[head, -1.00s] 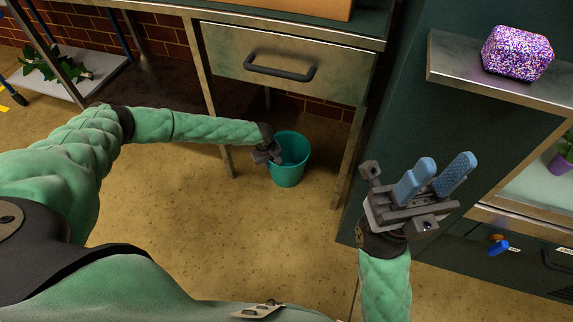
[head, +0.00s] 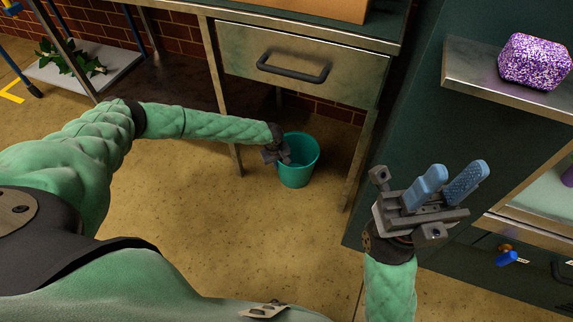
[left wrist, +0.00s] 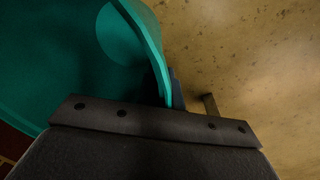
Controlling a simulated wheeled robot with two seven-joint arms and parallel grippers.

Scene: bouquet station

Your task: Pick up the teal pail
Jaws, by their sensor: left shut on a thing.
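The teal pail (head: 300,170) is upright beneath the workbench drawer, between the bench legs. Whether its base touches the floor is unclear. My left gripper (head: 284,159) is at its near left rim and is shut on the pail wall. In the left wrist view the pail (left wrist: 75,60) fills the upper left, its rim passing between the fingers (left wrist: 166,92); most of the fingers are hidden. My right gripper (head: 447,187) is empty, well to the right of the pail, with its two blue fingers apart.
The bench drawer (head: 300,68) hangs above the pail, with metal legs (head: 224,115) on either side. A green cabinet stands to the right, with a shelf (head: 475,75) bearing a purple speckled block (head: 535,61). The floor (head: 190,220) in front is clear.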

